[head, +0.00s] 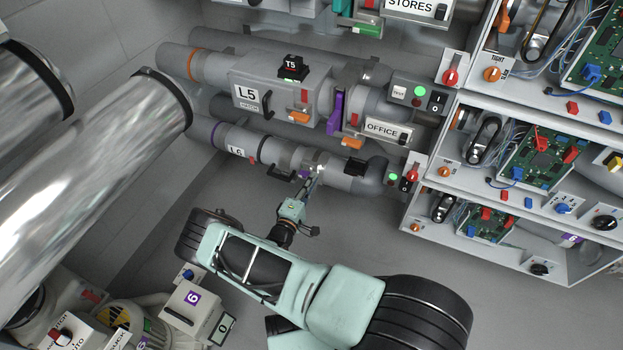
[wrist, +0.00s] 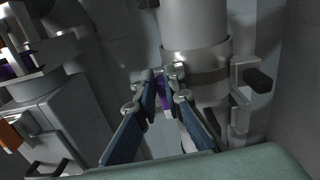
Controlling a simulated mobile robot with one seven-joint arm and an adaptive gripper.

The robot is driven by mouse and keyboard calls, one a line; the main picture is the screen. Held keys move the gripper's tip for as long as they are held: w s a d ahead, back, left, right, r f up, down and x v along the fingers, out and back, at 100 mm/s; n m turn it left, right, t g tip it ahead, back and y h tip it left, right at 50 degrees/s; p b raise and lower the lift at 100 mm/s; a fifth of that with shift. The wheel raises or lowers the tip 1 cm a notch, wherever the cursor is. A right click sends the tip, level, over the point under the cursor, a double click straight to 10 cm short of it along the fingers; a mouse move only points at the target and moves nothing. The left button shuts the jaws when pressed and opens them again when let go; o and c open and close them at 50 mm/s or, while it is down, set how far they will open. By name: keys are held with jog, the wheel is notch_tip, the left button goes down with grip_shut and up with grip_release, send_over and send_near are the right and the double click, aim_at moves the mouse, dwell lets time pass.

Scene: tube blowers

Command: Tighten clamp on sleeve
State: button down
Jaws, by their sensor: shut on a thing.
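A grey sleeve (head: 309,160) sits around the lower pipe, the one labelled L6. It also shows as a wider band on the upright pipe in the wrist view (wrist: 205,66). My gripper (head: 316,174) reaches up to the sleeve's near side. In the wrist view my gripper's fingertips (wrist: 168,73) are close together at the sleeve's left edge, shut on a small part there, which I take to be the clamp. The fingers hide most of it. A purple piece (wrist: 163,92) shows between the fingers, beyond them; I cannot tell whether they touch it.
The L5 housing (head: 268,97) and a purple lever (head: 335,113) are on the pipe above. A black knob (wrist: 258,80) sticks out right of the sleeve. Open shelves (head: 455,208) with circuit boards stand at right. A box labelled 6 (head: 192,308) is lower left.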

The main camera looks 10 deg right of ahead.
jog(key=shift+f+m, duration=0.1)
jog(key=shift+m, duration=0.3)
jog(key=shift+a, duration=0.1)
jog(key=c, duration=2)
grip_release()
jog(key=v, duration=1.2)
